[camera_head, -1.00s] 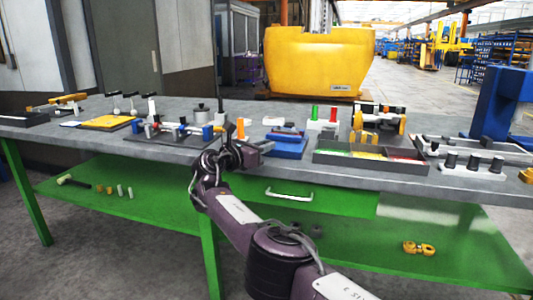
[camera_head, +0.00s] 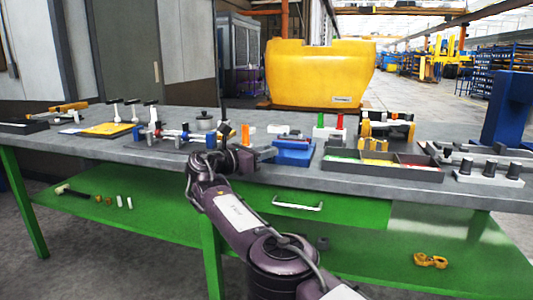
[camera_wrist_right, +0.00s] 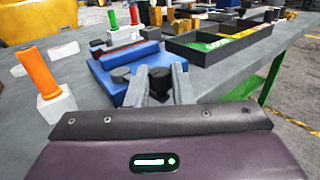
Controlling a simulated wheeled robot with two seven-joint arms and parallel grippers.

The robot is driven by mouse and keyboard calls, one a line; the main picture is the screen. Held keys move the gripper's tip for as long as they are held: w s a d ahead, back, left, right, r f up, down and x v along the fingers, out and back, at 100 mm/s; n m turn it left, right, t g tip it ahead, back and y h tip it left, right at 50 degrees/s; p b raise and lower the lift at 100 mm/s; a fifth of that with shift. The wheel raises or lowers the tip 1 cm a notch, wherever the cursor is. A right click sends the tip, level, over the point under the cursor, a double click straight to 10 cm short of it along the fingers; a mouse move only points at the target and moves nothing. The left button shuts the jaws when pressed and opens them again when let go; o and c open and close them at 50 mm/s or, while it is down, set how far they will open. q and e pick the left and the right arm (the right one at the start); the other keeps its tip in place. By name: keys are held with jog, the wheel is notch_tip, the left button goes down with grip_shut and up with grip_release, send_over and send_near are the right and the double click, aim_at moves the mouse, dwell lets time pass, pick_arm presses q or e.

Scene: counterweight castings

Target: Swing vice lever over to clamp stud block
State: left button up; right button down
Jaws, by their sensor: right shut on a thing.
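The blue vice (camera_head: 292,154) stands on the grey bench, near its front edge. It also shows in the wrist view (camera_wrist_right: 108,82), with a grey and red part at its far side. My right gripper (camera_head: 266,153) is at the vice's left front side. In the wrist view its two grey fingers (camera_wrist_right: 161,86) are shut around a black knob (camera_wrist_right: 159,77), apparently on the vice lever. The lever's arm is hidden, and I cannot make out the stud block clearly. My left gripper is not in view.
An orange cylinder on a white block (camera_wrist_right: 40,75) stands left of the vice. A divided dark tray (camera_head: 382,166) lies to its right. Green and red posts (camera_head: 328,125) stand behind. A block with black knobs (camera_head: 490,172) is at far right.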

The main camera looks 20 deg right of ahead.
jog(key=shift+r, duration=0.1)
jog(key=c, duration=1.3)
grip_release()
jog(key=shift+w+a, duration=0.1)
jog(key=shift+o, duration=0.2)
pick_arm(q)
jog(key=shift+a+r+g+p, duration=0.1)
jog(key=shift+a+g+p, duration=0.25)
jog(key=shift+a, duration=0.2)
pick_arm(e)
jog(key=v, duration=0.7)
jog(key=shift+a, duration=0.4)
